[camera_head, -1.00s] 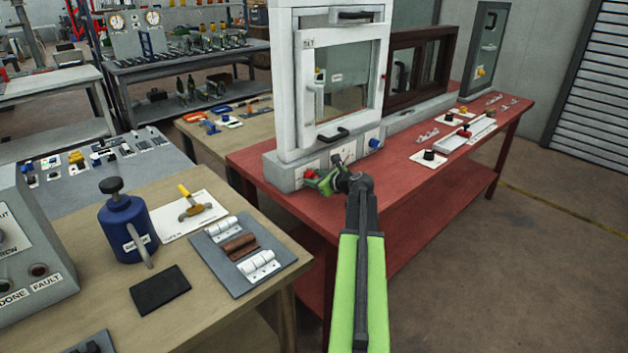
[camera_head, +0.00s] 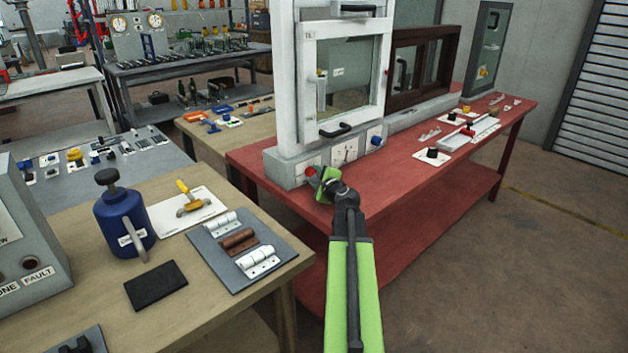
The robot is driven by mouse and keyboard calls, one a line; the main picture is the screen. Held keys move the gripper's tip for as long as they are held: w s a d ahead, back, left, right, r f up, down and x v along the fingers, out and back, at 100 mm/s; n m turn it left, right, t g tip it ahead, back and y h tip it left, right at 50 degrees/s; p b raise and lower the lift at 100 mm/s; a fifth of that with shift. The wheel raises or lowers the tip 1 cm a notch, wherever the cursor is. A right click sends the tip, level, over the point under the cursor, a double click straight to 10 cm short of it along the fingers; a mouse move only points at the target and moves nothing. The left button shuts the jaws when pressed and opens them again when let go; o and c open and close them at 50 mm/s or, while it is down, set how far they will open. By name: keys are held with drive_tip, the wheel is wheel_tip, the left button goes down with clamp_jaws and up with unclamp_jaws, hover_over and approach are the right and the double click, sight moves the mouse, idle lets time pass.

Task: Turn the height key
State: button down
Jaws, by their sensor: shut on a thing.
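The white window frame (camera_head: 297,92) stands upright on a grey base (camera_head: 283,172) on the red table. Small control plates line the base front. At the left plate, a small red part (camera_head: 311,171), which I take for the height key, shows just past my gripper (camera_head: 319,182). My gripper is shut on it, low at the base front. The jaws and my wrist hide most of the key, so its angle cannot be told. The middle plate (camera_head: 344,152) has a small dial. A blue knob (camera_head: 376,140) sits on the right plate.
The red table (camera_head: 410,190) has a brown window frame (camera_head: 418,62) behind and a black knob (camera_head: 432,153) on a plate to the right. A wooden bench at left holds a blue canister (camera_head: 124,228) and a grey hinge board (camera_head: 222,228). Floor is free at right.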

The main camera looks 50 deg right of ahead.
drive_tip(key=shift+n, duration=0.3)
idle(0.4)
drive_tip(key=c, duration=1)
unclamp_jaws()
drive_tip(key=shift+o, duration=0.2)
